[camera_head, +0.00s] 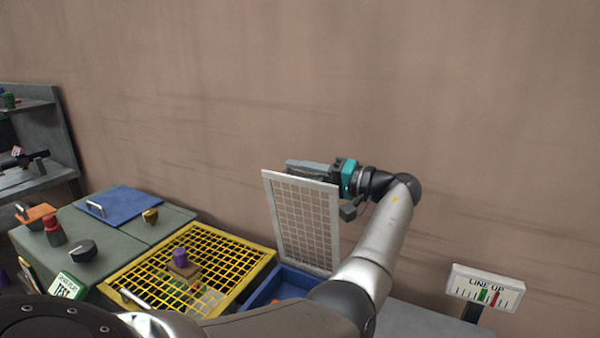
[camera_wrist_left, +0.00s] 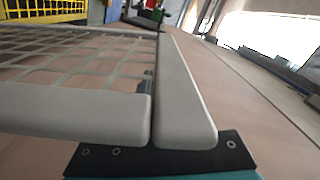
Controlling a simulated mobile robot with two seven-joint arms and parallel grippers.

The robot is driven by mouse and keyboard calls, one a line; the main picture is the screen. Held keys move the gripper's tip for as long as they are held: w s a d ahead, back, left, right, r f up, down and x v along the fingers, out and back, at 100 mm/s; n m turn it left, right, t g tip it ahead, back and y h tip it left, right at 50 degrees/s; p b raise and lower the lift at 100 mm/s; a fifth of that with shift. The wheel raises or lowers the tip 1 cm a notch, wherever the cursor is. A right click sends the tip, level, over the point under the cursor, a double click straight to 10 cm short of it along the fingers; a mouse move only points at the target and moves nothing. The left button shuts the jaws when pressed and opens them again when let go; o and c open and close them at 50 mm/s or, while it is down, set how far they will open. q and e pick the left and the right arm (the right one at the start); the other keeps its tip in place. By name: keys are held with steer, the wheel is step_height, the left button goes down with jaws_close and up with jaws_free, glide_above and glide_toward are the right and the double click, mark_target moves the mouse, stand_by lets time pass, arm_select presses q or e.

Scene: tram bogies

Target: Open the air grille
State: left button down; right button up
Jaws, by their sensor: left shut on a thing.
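The air grille (camera_head: 305,225) is a pale frame with a square mesh. It stands raised and nearly upright over a blue-walled opening (camera_head: 262,292) in the head view. My left gripper (camera_head: 297,167) is at its top edge, shut on the grille, with grey fingers and a teal body. The exact grip is partly hidden behind the frame. In the left wrist view the grille's mesh (camera_wrist_left: 75,65) fills the left side, close to the gripper. My right gripper is not in view.
Further left are a blue panel (camera_head: 125,205) and a black knob (camera_head: 83,251). A "LINE UP" gauge (camera_head: 485,288) stands at right. A brown wall rises behind.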

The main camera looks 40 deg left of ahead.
arm_select(q)
steer(key=c, duration=1)
jaws_free()
steer(key=shift+w+f, duration=0.1)
steer(key=shift+f, duration=0.05)
steer(key=shift+o, duration=0.8)
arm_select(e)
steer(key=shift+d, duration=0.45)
arm_select(q)
steer(key=b+v, duration=0.4)
steer(key=v, duration=1.1)
steer(key=shift+d, duration=0.15)
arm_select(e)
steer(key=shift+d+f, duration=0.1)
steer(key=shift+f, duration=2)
